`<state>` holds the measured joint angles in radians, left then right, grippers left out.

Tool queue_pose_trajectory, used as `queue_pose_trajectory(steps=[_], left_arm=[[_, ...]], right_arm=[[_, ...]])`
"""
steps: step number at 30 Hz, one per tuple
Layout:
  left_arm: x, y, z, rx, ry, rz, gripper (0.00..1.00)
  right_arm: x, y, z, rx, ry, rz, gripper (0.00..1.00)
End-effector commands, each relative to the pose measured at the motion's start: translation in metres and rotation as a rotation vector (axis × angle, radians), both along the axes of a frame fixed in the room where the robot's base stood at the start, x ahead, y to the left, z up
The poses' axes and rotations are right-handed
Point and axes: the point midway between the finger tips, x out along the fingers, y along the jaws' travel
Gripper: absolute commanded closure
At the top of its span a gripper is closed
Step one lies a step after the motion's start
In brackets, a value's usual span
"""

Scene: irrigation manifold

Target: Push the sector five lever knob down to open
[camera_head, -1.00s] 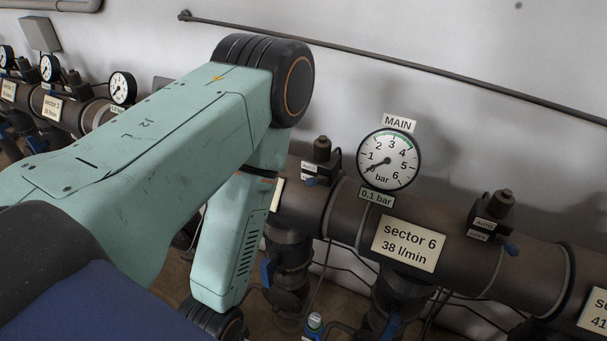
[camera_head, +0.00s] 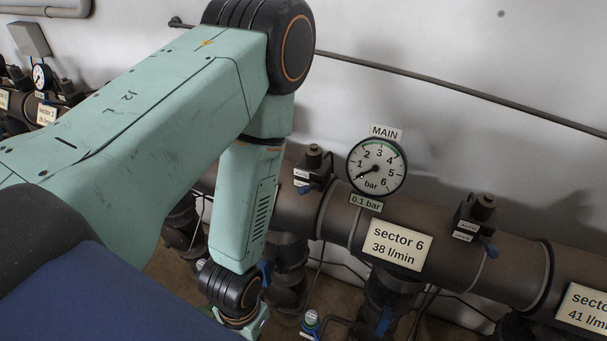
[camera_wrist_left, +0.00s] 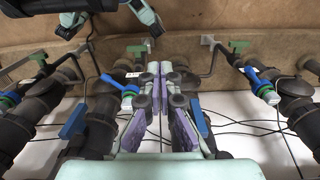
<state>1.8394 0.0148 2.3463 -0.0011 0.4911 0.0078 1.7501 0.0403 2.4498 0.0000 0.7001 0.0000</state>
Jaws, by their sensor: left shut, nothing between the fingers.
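My left gripper (camera_wrist_left: 160,72) is shut and empty in the left wrist view, its purple-padded fingers together. Blue levers show on both sides: one left of the fingers (camera_wrist_left: 118,84), ending close beside them in the picture, and one at the right (camera_wrist_left: 262,86). I cannot tell which belongs to sector five. In the head view my left arm hides the pipe left of the sector 6 label, and no sector five label can be read. A dark valve head with an AUTO tag (camera_head: 313,160) and small blue knob (camera_head: 305,189) stands just right of my arm.
The main gauge (camera_head: 377,165) and the sector 6 label (camera_head: 397,246) sit on the thick pipe. Another valve head (camera_head: 481,212) stands farther right. Blue handles (camera_wrist_left: 75,119) and thin dark cables surround the gripper.

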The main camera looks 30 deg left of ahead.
Motion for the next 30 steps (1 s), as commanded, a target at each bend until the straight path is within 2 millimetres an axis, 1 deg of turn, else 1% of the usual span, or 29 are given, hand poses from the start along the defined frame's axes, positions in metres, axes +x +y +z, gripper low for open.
queue_pose_trajectory(steps=[1, 8, 17, 26, 30], left_arm=[[0.010, 0.000, 0.016, 0.000, -0.003, -0.003, 1.00], [0.049, 0.001, 0.060, 0.002, 0.010, -0.016, 1.00], [0.099, 0.000, 0.127, 0.003, 0.028, -0.032, 1.00], [0.146, -0.002, 0.207, 0.004, 0.046, -0.049, 1.00], [0.168, -0.003, 0.248, 0.005, 0.053, -0.056, 1.00]], right_arm=[[0.000, 0.000, 0.015, 0.000, 0.000, 0.000, 0.60], [0.000, 0.000, 0.050, 0.000, 0.000, 0.000, 0.60], [0.000, 0.000, 0.096, 0.000, 0.000, 0.000, 0.60], [0.000, 0.000, 0.143, 0.000, 0.001, 0.000, 0.60], [0.000, 0.000, 0.165, 0.000, 0.001, 0.000, 0.60]])
